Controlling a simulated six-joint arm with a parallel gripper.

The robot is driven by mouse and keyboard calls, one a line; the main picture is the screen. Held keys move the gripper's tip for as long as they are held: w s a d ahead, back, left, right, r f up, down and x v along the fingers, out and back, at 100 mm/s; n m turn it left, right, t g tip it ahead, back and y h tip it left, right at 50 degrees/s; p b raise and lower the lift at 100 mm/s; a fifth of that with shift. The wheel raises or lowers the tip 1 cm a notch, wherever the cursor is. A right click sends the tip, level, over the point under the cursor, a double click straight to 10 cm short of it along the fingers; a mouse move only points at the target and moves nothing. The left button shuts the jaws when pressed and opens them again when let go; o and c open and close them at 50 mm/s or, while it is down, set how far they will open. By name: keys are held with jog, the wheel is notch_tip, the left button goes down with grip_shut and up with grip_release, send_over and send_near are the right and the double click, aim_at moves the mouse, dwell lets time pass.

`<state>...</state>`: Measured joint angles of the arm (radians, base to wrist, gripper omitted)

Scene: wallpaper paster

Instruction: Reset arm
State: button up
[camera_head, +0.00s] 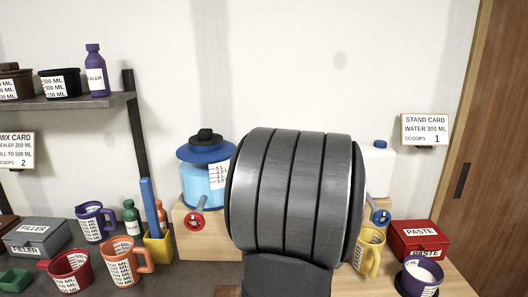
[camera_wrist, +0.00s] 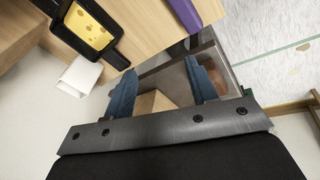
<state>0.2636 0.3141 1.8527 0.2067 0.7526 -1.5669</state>
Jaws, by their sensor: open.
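My gripper (camera_wrist: 160,80) shows in the wrist view with its two blue fingers spread apart and nothing between them. A light wooden block or edge shows behind the fingers. In the head view a large grey ribbed part of my arm fills the middle, and my gripper is not visible there. The arm hides part of the bench and of the things behind it.
A blue water jug (camera_head: 204,180), orange cup (camera_head: 125,262), purple mug (camera_head: 96,222), yellow mug (camera_head: 368,252) and red paste box (camera_head: 419,240) stand around my arm. A shelf (camera_head: 60,104) is at left. A black tray (camera_wrist: 118,58) lies near the gripper.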

jog(key=w+a+r+m+t+y, duration=0.1)
jog(key=w+a+r+m+t, duration=0.1)
jog(key=w+r+m+t, duration=0.3)
jog(key=shift+w+a+r+m+t, duration=0.35)
jog(key=shift+w+r+t, duration=0.4)
jog(key=shift+r, duration=1.3)
jog(key=shift+w, duration=0.1)
jog(key=s+d+f+n+g+h, duration=0.1)
jog(key=s+d+f+n+g, duration=0.2)
jog(key=s+f+n+g, duration=0.3)
notch_tip(320, 180, down, 4)
jog(key=shift+s+d+g, duration=0.2)
jog(key=shift+s+g, duration=0.35)
jog(key=shift+s, duration=0.3)
